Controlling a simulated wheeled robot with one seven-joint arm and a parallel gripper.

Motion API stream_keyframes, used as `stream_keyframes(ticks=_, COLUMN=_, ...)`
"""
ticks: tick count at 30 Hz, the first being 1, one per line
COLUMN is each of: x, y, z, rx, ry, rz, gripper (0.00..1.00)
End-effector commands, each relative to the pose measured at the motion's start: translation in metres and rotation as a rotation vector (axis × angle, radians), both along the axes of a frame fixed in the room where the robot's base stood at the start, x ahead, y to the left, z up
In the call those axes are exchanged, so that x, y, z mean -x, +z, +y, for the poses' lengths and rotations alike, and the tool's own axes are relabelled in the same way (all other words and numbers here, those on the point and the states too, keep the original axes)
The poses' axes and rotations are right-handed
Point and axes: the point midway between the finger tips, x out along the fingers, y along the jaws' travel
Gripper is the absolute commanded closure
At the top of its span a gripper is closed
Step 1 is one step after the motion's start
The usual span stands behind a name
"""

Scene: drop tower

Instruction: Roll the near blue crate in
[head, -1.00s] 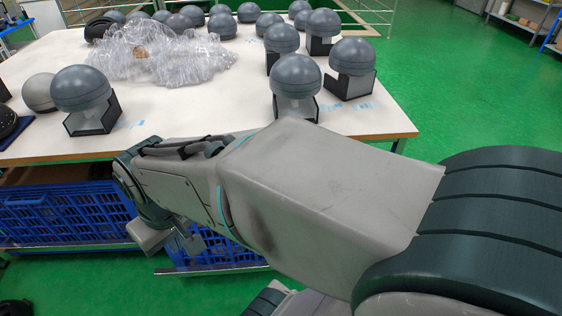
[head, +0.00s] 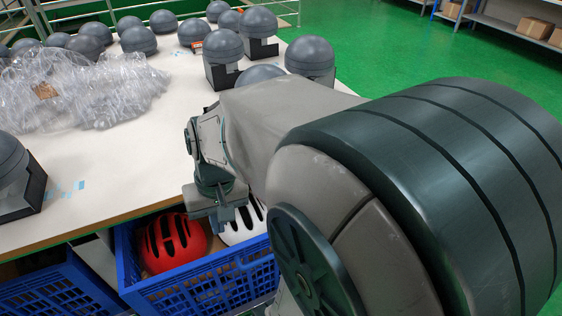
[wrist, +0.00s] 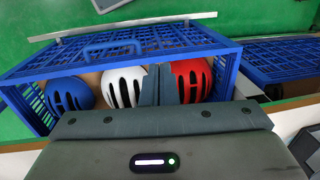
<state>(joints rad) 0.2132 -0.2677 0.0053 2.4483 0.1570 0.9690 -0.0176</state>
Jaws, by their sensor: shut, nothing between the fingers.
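A blue lattice crate (head: 210,292) stands out from under the table edge, with a red helmet (head: 172,243) and a white helmet (head: 243,222) showing in it. In the wrist view, the crate (wrist: 150,42) holds a blue helmet (wrist: 69,93), a white helmet (wrist: 123,86) and a red helmet (wrist: 190,80) side by side. My gripper (head: 228,214) is over the crate at the table's edge. In the wrist view its fingers (wrist: 168,84) are shut and empty, in front of the white and red helmets. Whether they touch anything, I cannot tell.
A second blue crate (head: 62,290) is beside it, left in the head view and right in the wrist view (wrist: 280,58). The white table (head: 105,175) carries grey domes on stands (head: 222,48) and clear plastic wrap (head: 90,88). A metal bar (wrist: 120,27) runs along the crate's outer side.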

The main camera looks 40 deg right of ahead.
Motion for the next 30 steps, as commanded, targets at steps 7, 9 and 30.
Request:
stream_keyframes(ticks=7, x=-0.011, y=-0.061, z=-0.050, rx=-0.262, ry=-0.431, rz=0.185, gripper=1.00)
stream_keyframes(ticks=9, x=-0.014, y=-0.076, z=-0.065, rx=-0.346, ry=-0.547, rz=0.218, gripper=1.00)
stream_keyframes(ticks=30, x=0.030, y=-0.234, z=-0.268, rx=-1.374, ry=-1.650, rz=0.126, gripper=1.00)
